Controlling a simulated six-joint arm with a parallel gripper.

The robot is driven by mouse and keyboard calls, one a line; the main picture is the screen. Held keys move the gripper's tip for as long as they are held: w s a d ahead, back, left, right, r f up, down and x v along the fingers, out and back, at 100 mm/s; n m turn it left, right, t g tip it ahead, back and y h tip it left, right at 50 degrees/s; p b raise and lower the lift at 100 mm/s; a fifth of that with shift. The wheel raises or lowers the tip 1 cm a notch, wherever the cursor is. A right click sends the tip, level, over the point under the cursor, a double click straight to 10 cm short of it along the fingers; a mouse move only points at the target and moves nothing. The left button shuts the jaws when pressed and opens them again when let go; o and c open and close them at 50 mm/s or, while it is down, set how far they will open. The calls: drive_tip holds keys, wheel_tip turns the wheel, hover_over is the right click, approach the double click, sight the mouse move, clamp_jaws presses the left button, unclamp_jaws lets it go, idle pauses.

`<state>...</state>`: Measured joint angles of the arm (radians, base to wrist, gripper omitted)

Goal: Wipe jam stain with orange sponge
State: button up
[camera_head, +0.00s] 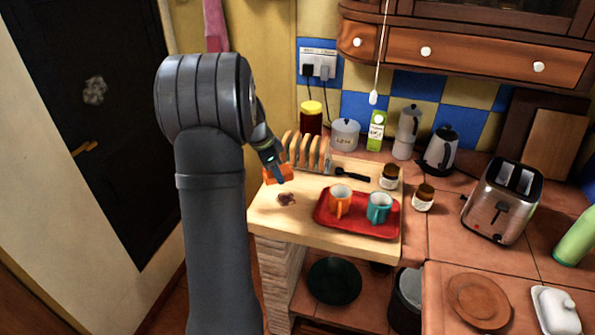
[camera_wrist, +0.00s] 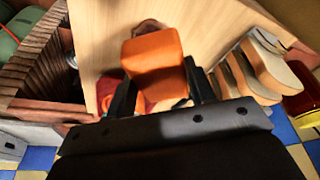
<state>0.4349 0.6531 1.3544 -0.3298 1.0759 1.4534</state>
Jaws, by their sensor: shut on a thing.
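The orange sponge (camera_head: 277,175) is held in my gripper (camera_head: 276,166) over the left part of the wooden board (camera_head: 340,246). In the wrist view the sponge (camera_wrist: 155,60) sits between the two dark fingers of my gripper (camera_wrist: 158,85). The dark reddish jam stain (camera_head: 286,199) lies on the board, a little in front of the sponge in the head view. In the wrist view a brown part of the stain (camera_wrist: 150,25) shows just past the sponge's edge; the rest is hidden. I cannot tell whether the sponge touches the board.
A red tray (camera_head: 327,227) with an orange mug (camera_head: 340,201) and a teal mug (camera_head: 379,208) stands right of the stain. A toast rack (camera_head: 309,152) with bread is close behind the gripper. Jars (camera_head: 389,177) stand at the right. The board's front left is clear.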

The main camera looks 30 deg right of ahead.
sight(279, 197)
drive_tip(key=shift+w+a+f, duration=0.15)
drive_tip(key=shift+a+f, duration=0.1)
drive_tip(key=shift+f, duration=3.25)
drive_tip(key=shift+s+d+f, duration=0.4)
drive_tip(key=shift+d+f, duration=0.05)
drive_tip(key=shift+f, duration=0.15)
drive_tip(key=shift+c, duration=0.3)
drive_tip(key=shift+s+d, duration=2.25)
drive_tip(key=shift+s, duration=0.05)
drive_tip(key=shift+w+a, duration=2.7)
drive_tip(key=shift+w, duration=0.05)
drive_tip(key=shift+s+d, duration=2.75)
drive_tip(key=shift+d, duration=0.1)
drive_tip(key=shift+w+a, duration=2.8)
drive_tip(key=shift+r, duration=4.1)
